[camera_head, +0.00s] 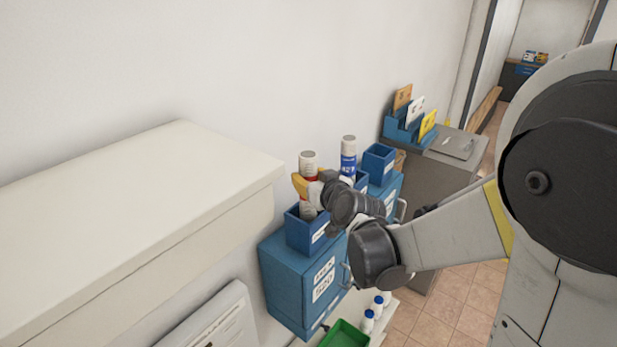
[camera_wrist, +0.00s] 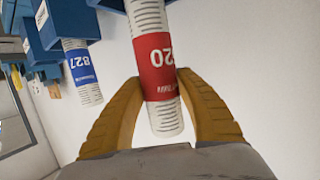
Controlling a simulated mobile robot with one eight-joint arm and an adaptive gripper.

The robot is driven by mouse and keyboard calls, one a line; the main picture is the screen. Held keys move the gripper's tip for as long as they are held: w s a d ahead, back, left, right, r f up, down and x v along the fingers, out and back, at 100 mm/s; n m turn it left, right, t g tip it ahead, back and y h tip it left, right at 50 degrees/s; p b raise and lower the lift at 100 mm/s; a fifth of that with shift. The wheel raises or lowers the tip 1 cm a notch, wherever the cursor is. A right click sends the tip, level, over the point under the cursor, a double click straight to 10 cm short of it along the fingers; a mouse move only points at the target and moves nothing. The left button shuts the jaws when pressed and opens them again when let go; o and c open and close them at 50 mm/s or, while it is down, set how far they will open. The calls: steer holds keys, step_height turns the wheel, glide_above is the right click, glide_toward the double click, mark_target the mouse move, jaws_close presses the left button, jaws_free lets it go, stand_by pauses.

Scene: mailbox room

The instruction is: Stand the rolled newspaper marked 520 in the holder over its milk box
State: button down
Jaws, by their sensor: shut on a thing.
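The rolled newspaper (camera_wrist: 160,82) is white with a red band; the wrist view shows "20" upside down, its first digit hidden. My gripper (camera_wrist: 160,78) is shut on it, one yellow finger on each side of the band. In the head view the newspaper (camera_head: 308,161) is upright, with my gripper (camera_head: 308,188) around its middle. Its lower end is at the mouth of the blue open-topped holder (camera_head: 306,238); how deep it sits inside, I cannot tell. That holder stands on the blue milk box (camera_head: 291,285) labelled 520.
A blue-banded newspaper (camera_head: 348,158) marked 827 stands behind in another holder, close to my wrist. A further blue holder (camera_head: 380,160) looks empty. A white ledge (camera_head: 150,190) is at left. Bottles (camera_head: 368,320) and a green crate (camera_head: 345,336) are below.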

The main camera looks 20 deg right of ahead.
steer(key=c, duration=0.8)
jaws_free()
steer(key=v, duration=1.2)
